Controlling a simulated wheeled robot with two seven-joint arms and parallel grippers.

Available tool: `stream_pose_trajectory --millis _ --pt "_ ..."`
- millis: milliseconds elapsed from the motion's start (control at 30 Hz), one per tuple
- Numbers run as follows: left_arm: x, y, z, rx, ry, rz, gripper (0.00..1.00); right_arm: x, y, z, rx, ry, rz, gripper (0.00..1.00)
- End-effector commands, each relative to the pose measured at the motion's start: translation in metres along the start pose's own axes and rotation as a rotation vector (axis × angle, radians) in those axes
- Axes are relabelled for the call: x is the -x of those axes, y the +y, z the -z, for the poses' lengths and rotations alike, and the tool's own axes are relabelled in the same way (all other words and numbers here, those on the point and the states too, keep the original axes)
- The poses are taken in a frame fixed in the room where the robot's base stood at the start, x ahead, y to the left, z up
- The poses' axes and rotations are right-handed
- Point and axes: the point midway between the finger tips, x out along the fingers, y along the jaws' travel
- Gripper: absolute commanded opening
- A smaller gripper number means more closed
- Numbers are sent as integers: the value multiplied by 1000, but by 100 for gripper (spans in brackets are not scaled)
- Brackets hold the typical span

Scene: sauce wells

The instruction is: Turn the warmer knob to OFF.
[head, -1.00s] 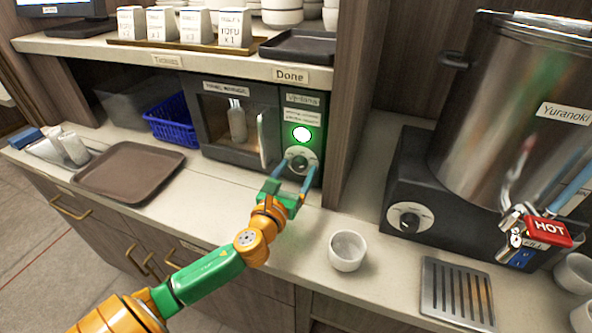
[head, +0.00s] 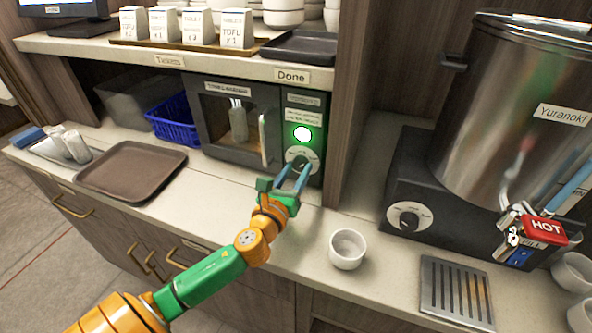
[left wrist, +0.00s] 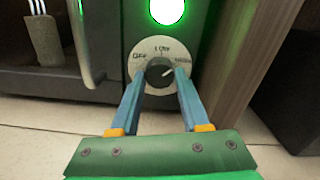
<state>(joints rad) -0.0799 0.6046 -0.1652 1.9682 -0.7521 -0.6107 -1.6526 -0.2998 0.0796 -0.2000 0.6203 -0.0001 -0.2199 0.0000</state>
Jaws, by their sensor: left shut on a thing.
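The warmer (head: 228,120) is a dark box with a glass door under the shelf. Its knob (left wrist: 160,72) is dark, on a pale round dial (head: 303,157) with OFF at the left, LOW at the top and a third label at the right. The knob's white mark points up and right, toward the third label. A green-ringed light (head: 302,134) glows above it. My left gripper (head: 297,172) reaches it from the front, shut on the knob with one blue finger on each side; the left wrist view shows both fingers (left wrist: 160,78). My right gripper is not in view.
A white cup (head: 347,249) stands on the counter right of my left arm. A brown tray (head: 130,170) and a blue basket (head: 172,120) are to the left. A wooden divider (head: 349,100) rises close to the warmer's right side. A large urn (head: 515,100) stands at the right.

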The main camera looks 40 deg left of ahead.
Motion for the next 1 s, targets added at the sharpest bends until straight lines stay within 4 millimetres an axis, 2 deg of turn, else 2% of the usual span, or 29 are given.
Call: stream_pose_trajectory --millis 1000 --pt "0 -2 -2 964 -3 -1 0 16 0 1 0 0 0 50"
